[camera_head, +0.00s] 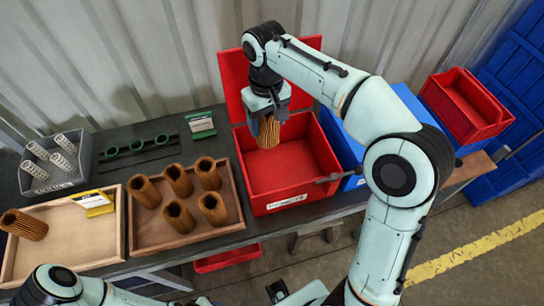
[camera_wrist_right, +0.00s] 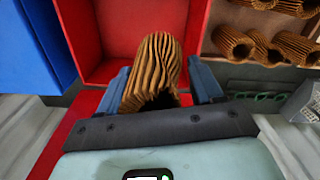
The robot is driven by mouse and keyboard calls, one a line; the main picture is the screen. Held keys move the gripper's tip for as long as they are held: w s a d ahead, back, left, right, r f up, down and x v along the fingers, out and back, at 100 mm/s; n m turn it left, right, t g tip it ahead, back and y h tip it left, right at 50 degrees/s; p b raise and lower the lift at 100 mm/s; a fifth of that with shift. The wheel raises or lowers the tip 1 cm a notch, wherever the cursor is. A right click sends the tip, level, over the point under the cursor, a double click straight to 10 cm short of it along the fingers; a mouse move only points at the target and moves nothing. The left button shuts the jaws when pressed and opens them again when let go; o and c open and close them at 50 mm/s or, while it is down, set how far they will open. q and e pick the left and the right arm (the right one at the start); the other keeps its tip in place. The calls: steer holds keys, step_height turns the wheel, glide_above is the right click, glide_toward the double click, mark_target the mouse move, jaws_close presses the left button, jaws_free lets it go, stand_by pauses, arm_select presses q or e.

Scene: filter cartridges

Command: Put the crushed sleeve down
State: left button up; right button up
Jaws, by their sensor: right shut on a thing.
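The crushed sleeve (camera_head: 268,131) is a brown pleated filter cartridge, held above the open red crate (camera_head: 287,202). It also shows in the right wrist view (camera_wrist_right: 152,68), where its pleats look bent and its open end faces the camera. My right gripper (camera_head: 268,112) is shut on it, with a blue finger on each side in the right wrist view (camera_wrist_right: 163,85). The crate's visible floor looks empty. My left arm shows at the bottom left of the head view, but its gripper fingers cannot be made out there.
A wooden tray (camera_head: 187,238) with several upright brown sleeves stands left of the crate. A grey bin (camera_head: 55,183) holds white perforated cores. The red lid (camera_head: 232,80) stands up behind the crate.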

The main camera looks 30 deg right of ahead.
arm_select(q)
steer(key=shift+s+f+b, duration=0.5)
steer(key=shift+f+b, duration=0.3)
steer(key=shift+f, duration=0.1)
steer(key=shift+s+f+b, duration=0.5)
steer(key=shift+f+b, duration=0.25)
steer(key=shift+f, duration=0.15)
arm_select(e)
steer(key=shift+s+f, duration=0.1)
steer(key=shift+f, duration=9.85)
steer(key=shift+f, duration=0.1)
steer(key=o, duration=1)
arm_select(q)
steer(key=shift+f, duration=0.1)
arm_select(e)
steer(key=shift+o, duration=0.2)
